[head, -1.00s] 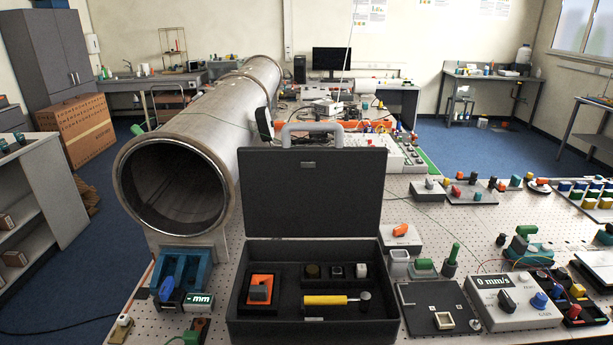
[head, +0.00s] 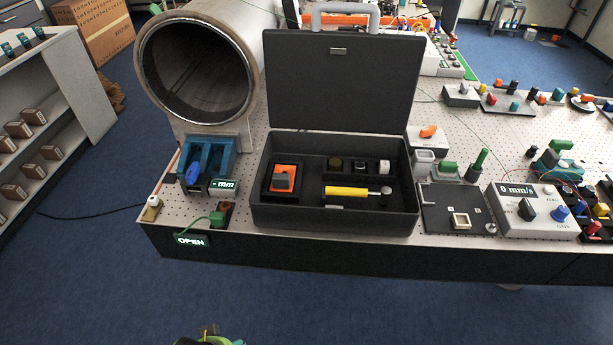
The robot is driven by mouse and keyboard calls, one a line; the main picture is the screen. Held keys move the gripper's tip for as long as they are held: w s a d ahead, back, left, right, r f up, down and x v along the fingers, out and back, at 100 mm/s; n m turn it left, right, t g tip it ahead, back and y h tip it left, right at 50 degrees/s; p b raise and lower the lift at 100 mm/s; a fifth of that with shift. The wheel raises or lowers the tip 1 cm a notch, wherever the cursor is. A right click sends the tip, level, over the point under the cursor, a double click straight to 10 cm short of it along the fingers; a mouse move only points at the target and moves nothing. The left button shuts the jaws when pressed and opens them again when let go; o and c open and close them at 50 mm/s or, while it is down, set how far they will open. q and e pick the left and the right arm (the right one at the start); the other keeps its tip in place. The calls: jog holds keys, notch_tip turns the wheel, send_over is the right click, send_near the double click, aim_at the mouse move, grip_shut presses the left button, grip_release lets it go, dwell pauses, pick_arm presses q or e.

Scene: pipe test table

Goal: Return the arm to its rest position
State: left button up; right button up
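Neither of my grippers can be made out in the head view. A small green, yellow and dark piece shows at the bottom edge, left of centre, cut off by the frame; I cannot tell what part it is. The open black case (head: 340,222) stands at the table's front with its lid up. In it lie an orange and grey block (head: 284,180), a yellow-handled tool (head: 348,191) and a row of small blocks. The large metal pipe (head: 250,85) lies behind and left of the case.
A blue holder (head: 222,152) with an "mm" display stands below the pipe mouth. A green "OPEN" sign (head: 191,240) is on the table's front edge. A black plate (head: 447,222) and a "0 mm/s" meter box (head: 550,225) stand right of the case. The floor in front is clear.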

pick_arm(q)
notch_tip(320, 180, down, 14)
jog(key=s+f+b, duration=0.1)
jog(key=s+b, duration=0.1)
jog(key=b, duration=0.1)
jog(key=s+a+f+g+b, duration=0.1)
jog(key=s+f+b, duration=0.2)
jog(key=s+f, duration=0.5)
jog(key=s+a+f+g+b, duration=0.1)
jog(key=s+a+f+b, duration=0.1)
jog(key=s+f, duration=0.7)
notch_tip(320, 180, down, 5)
jog(key=shift+r+b, duration=0.1)
jog(key=shift+b, duration=0.35)
